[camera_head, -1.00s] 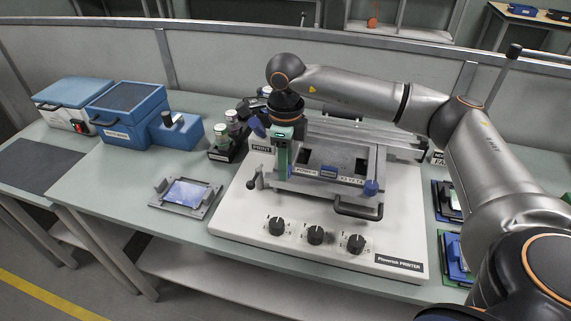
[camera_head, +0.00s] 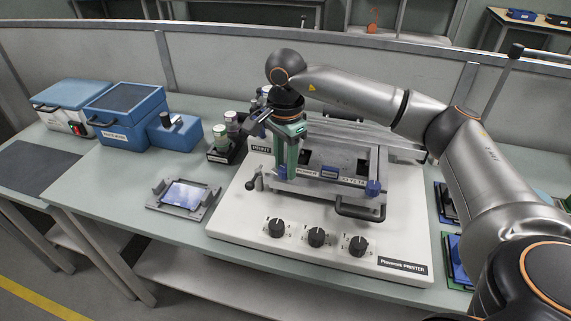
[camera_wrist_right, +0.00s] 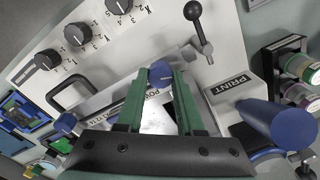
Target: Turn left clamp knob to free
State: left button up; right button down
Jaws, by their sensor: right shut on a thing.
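My right gripper (camera_head: 287,174) has green fingers and points down at the left front corner of the printer's frame (camera_head: 325,186). In the right wrist view, the gripper (camera_wrist_right: 160,80) is shut on the blue left clamp knob (camera_wrist_right: 160,73), which shows between the fingertips. The fingers hide this knob in the head view. The blue right clamp knob (camera_head: 373,188) is at the frame's right front corner, apart from the gripper. It also shows in the right wrist view (camera_wrist_right: 65,122). My left gripper is not in view.
The white printer base (camera_head: 235,222) carries black dials (camera_head: 316,237), a black front handle (camera_head: 360,210) and a ball-ended lever (camera_head: 251,185) close left of the gripper. A grey fixture (camera_head: 184,195) and blue boxes (camera_head: 128,113) stand left.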

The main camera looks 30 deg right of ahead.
aim_at(285, 167)
jog(key=shift+n, duration=1.9)
jog(key=c, duration=0.5)
grip_release()
jog(key=shift+c, duration=0.2)
notch_tip(285, 167, up, 13)
jog(key=shift+f, duration=0.15)
